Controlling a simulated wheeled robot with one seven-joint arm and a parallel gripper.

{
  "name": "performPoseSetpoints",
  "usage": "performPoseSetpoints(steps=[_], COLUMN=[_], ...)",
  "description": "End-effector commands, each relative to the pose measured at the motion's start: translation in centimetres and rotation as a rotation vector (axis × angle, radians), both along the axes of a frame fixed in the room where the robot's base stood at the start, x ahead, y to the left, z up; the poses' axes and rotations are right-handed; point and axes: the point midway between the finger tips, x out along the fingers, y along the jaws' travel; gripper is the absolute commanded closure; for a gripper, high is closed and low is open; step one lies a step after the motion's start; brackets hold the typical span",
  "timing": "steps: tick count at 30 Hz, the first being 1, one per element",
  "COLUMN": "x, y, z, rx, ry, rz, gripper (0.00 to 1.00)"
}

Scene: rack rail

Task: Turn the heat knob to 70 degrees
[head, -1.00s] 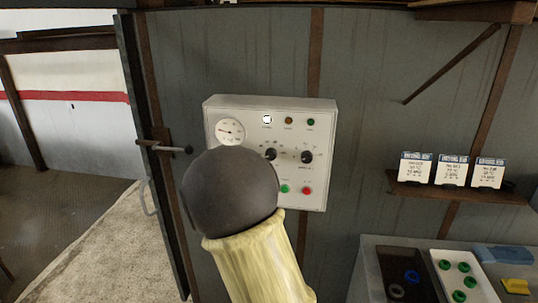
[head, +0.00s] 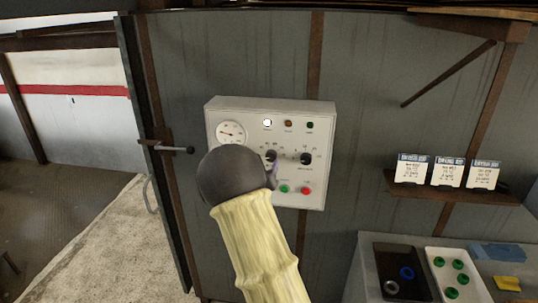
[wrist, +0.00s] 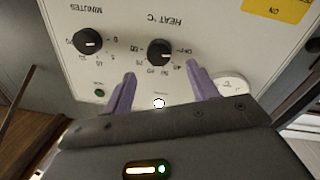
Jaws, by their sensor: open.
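The white control panel (head: 245,110) is fixed to the grey wall. The wrist view shows the panel upside down, with the heat knob (wrist: 159,52) under the HEAT °C label. The setting it points at is too small to read. My gripper (wrist: 161,72) is open, its two purple fingers apart on either side of the knob's line and just short of it in the picture. I cannot tell whether they touch the panel. In the head view my arm hides most of the gripper.
The black minutes knob (head: 306,158) sits beside the heat knob. Below are a green button (head: 284,188) and a red button (head: 306,190). A round gauge (head: 231,132) is at the panel's upper left. A door handle (head: 178,149) sticks out left of the panel.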

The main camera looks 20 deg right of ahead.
Motion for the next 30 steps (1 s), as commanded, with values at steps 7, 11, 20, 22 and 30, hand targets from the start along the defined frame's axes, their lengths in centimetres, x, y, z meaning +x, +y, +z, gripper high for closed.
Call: performPoseSetpoints(steps=[7, 11, 20, 22, 30], x=[3.2, 4.2, 4.6, 4.5, 4.5], y=[-2.6, -3.2, -3.7, -3.8, -3.9], z=[0.3, 0.2, 0.0, 0.0, 0.0], rx=[0.000, 0.000, 0.001, 0.000, 0.000], ry=[0.000, 0.001, 0.001, 0.000, 0.000], rz=[-0.001, 0.002, 0.000, -0.002, -0.003], gripper=[0.42, 0.42, 0.42, 0.44, 0.86])
